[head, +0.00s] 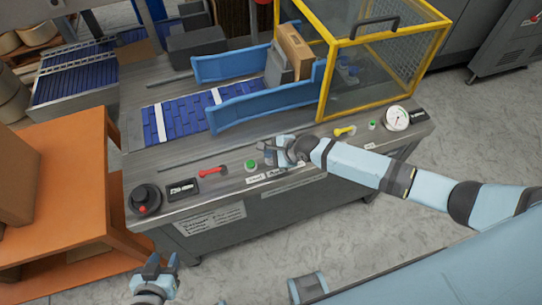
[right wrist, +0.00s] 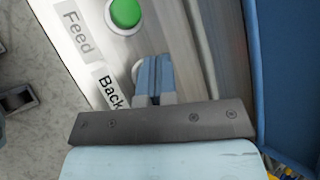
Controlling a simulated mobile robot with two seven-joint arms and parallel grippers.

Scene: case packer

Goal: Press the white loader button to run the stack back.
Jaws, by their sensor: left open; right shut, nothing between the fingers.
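The white loader button is mostly hidden by my right gripper; a pale rim beside the fingers, above the "Back" label (right wrist: 110,88), may be part of it. My right gripper (head: 268,150) is shut and empty over the front control panel (head: 225,172). In the right wrist view its fingertips (right wrist: 154,62) point down at the panel by that label; I cannot tell whether they touch. A green button (head: 250,165) sits just left of it, by the "Feed" label (right wrist: 77,32). My left gripper (head: 157,268) is open and empty, in front of the machine.
Blue side rails (head: 232,65) flank a brown carton (head: 294,50) on the blue belt (head: 180,118). A yellow-framed mesh cage (head: 385,70) stands at right. An orange table (head: 75,170) stands left.

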